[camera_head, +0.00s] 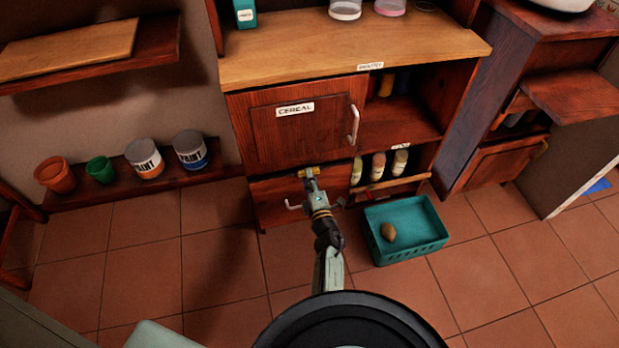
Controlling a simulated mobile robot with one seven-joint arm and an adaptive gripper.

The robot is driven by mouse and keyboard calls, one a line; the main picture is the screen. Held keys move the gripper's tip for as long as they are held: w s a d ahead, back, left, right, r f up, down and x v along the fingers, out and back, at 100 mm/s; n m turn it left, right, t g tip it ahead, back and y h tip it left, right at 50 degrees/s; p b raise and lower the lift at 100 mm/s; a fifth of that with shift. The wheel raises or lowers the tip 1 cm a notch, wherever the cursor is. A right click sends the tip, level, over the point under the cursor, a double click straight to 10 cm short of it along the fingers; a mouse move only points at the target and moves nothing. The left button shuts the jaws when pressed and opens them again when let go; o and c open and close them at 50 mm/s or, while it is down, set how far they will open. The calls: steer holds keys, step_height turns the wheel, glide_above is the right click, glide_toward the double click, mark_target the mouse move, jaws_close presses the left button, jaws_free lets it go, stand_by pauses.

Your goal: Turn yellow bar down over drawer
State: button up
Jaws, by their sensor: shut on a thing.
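The small yellow bar (303,173) sits at the top edge of the drawer, just under the cereal cabinet door, and looks roughly level. The dark red wood drawer (272,197) is in the lower left of the cabinet and looks closed. Its pale handle (292,206) shows left of my arm. My gripper (310,177) reaches up from below and is shut on the yellow bar. My gripper and arm hide part of the bar and the drawer's right side.
The cereal door (300,128) above is closed, with a white handle (354,125). A teal basket (377,246) holding a brown item stands on the floor to the right. Bottles (378,166) stand on the low shelf. A wall shelf (130,188) with pots and paint cans is at left.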

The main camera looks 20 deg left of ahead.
jaws_close()
steer(key=shift+m, duration=0.3)
steer(key=m+p, duration=0.1)
steer(key=m, duration=0.4)
steer(key=m+p, duration=0.2)
steer(key=m, duration=0.4)
steer(key=f+m+p, duration=0.1)
steer(key=m+p, duration=0.1)
steer(key=m, duration=0.4)
steer(key=shift+s+a, duration=0.25)
steer(key=shift+a, duration=0.15)
steer(key=shift+m, duration=0.3)
steer(key=o, duration=0.6)
jaws_free()
